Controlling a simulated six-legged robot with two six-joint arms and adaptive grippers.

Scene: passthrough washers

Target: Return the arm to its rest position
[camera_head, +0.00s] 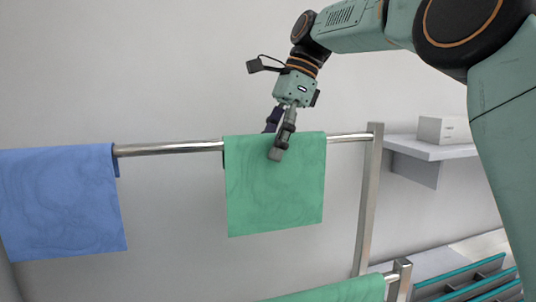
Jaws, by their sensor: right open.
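My right arm comes in from the upper right, and its gripper (274,143) is at the top edge of a green towel (275,195). The gripper is open. One finger hangs in front of the towel and the other is partly hidden behind its top edge, so the fingers seem to straddle the towel and the rail. I cannot tell whether they touch the cloth. The green towel hangs folded over a metal rail (170,148). My left gripper is not in view.
A blue towel (60,200) hangs on the same rail at the left. A metal post (368,200) stands right of the green towel. A shelf (430,148) holds a white box (444,130). Another green cloth (335,292) hangs low in front. The wall above the rail is clear.

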